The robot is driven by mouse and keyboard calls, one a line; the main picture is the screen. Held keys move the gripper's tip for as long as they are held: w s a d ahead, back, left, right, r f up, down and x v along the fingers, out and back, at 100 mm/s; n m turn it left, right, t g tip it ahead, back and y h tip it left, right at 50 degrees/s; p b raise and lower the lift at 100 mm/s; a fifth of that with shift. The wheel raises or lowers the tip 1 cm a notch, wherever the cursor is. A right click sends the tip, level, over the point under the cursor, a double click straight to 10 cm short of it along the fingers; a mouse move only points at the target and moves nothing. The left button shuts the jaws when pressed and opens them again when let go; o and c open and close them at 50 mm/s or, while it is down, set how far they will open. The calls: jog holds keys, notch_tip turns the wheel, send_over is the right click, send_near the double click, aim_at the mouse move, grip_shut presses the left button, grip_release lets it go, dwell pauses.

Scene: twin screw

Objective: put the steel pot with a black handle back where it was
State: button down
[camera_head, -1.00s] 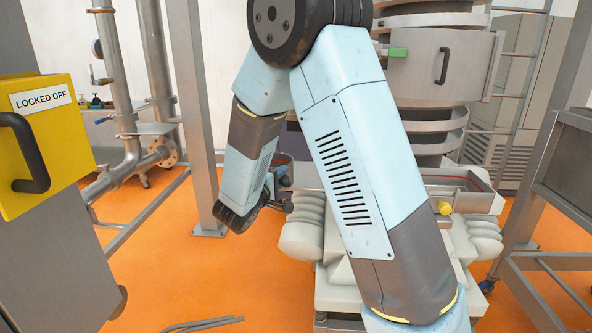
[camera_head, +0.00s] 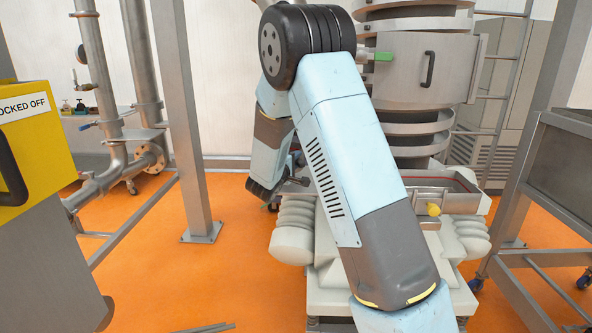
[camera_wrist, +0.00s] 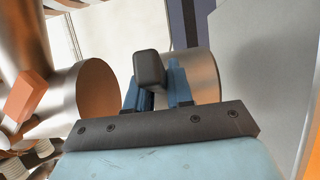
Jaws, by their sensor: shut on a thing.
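In the wrist view my gripper (camera_wrist: 152,90) is shut on a black handle (camera_wrist: 149,68) that stands up between its two blue fingers. A steel cylindrical body (camera_wrist: 206,75), seemingly the steel pot, shows just behind and right of the handle. The fingers and handle hide part of it, and I cannot see where handle and body join. In the head view the gripper and pot are mostly hidden behind my own arm; only a small dark part shows beside it.
A steel machine with stacked rings (camera_head: 425,65) stands behind my arm. A rectangular steel trough (camera_head: 445,195) is below it. A steel post (camera_head: 190,120) and pipes are at left, and a yellow box (camera_head: 25,150) is at the left edge. Orange floor (camera_head: 225,265) is open between them.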

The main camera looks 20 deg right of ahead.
jog(key=shift+w+d, duration=0.1)
jog(key=shift+w, duration=0.05)
jog(key=shift+f, duration=1.7)
jog(key=shift+f, duration=0.1)
jog(key=c, duration=1)
grip_release()
